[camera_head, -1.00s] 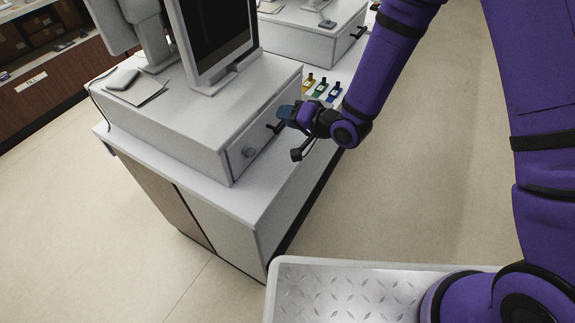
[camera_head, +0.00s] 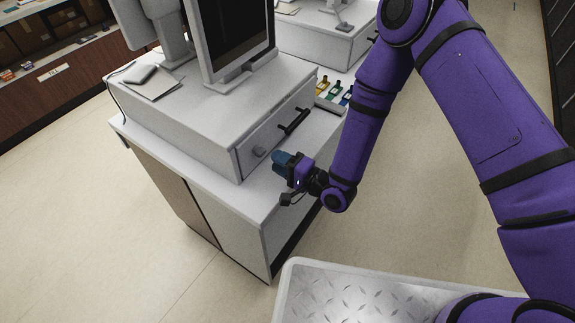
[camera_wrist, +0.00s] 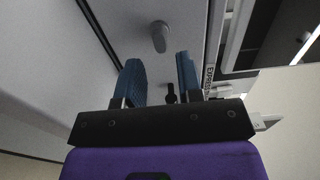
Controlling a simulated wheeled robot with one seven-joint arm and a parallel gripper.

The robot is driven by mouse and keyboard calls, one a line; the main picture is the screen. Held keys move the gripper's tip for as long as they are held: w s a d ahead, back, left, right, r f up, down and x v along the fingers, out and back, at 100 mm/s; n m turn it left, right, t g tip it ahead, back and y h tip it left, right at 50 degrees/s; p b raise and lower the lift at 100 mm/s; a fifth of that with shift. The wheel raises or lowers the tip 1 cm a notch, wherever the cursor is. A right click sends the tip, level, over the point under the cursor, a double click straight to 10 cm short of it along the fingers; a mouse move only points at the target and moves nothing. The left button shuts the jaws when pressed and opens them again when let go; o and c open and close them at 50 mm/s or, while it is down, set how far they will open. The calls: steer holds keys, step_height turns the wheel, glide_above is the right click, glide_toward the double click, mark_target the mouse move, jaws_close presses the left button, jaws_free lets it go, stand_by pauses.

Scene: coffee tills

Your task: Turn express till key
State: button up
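The till drawer (camera_head: 262,137) has a round grey lock knob (camera_head: 259,151) on its front, left of a black bar handle (camera_head: 294,121). The knob (camera_wrist: 159,37) shows beyond the fingertips in the wrist view, as a grey piece standing out from the drawer front. An EXPRESS label (camera_wrist: 208,80) is right of the fingers. My gripper (camera_head: 279,160), with blue fingers, is in front of the drawer, right of and slightly below the knob. In the wrist view its fingers (camera_wrist: 158,70) are apart, not touching the knob. A small dark part between them is partly hidden and unclear.
A monitor (camera_head: 237,40) stands on the till. A second till (camera_head: 325,38) is behind. Open floor lies right of the counter.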

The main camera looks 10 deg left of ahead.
mark_target(264, 154)
steer(key=shift+x, duration=2.55)
steer(key=c, duration=0.6)
steer(key=shift+o, duration=0.2)
steer(key=m, duration=0.3)
steer(key=shift+w+d, duration=0.1)
steer(key=shift+d, duration=0.05)
steer(key=m, duration=1)
steer(key=shift+m, duration=0.4)
steer(key=m, duration=0.4)
steer(key=o, duration=0.8)
